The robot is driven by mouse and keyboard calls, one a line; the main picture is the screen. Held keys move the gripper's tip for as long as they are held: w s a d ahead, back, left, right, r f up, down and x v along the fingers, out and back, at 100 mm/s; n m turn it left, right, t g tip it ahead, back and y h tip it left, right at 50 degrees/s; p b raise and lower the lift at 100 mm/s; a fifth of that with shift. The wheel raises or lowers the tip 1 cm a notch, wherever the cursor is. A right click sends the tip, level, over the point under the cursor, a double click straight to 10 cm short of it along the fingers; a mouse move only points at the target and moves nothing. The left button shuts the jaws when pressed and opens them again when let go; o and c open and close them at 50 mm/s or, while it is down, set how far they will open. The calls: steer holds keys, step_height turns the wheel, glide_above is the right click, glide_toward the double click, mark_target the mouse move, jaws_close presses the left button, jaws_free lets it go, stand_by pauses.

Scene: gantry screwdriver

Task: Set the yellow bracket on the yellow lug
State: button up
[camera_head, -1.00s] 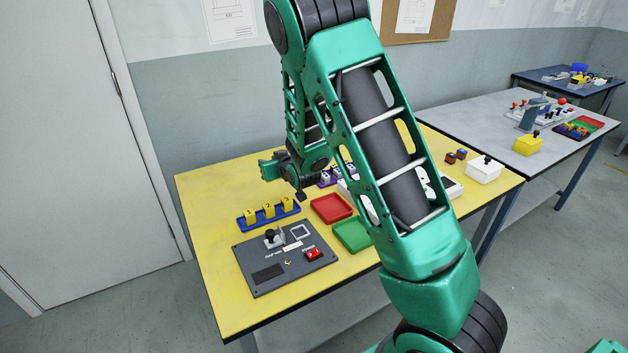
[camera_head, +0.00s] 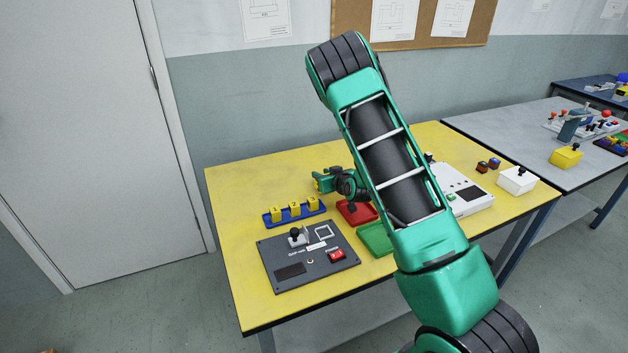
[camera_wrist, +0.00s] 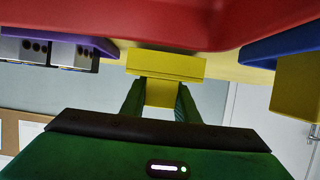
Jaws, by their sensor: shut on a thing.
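My gripper (camera_wrist: 160,98) is shut on a yellow bracket (camera_wrist: 165,66). The bracket's wide flat part shows beyond the fingertips and a narrower part lies between them. In the head view my gripper (camera_head: 318,184) is low over the yellow table, behind the red tray and to the right of the blue tray, with a bit of yellow at its tip. Three yellow numbered blocks (camera_head: 295,210) stand in the blue tray (camera_head: 286,221). I cannot pick out which yellow thing is the lug.
The red tray (camera_head: 349,219) fills the top of the wrist view. A purple tray (camera_wrist: 60,36) holds grey blocks. A green tray (camera_head: 374,239) and dark panel (camera_head: 330,274) are nearer. A white device (camera_head: 478,203) stands right. The table's (camera_head: 235,190) left side is clear.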

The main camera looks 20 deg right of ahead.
steer(key=shift+f, duration=0.3)
steer(key=shift+f, duration=0.15)
steer(key=o, duration=1.1)
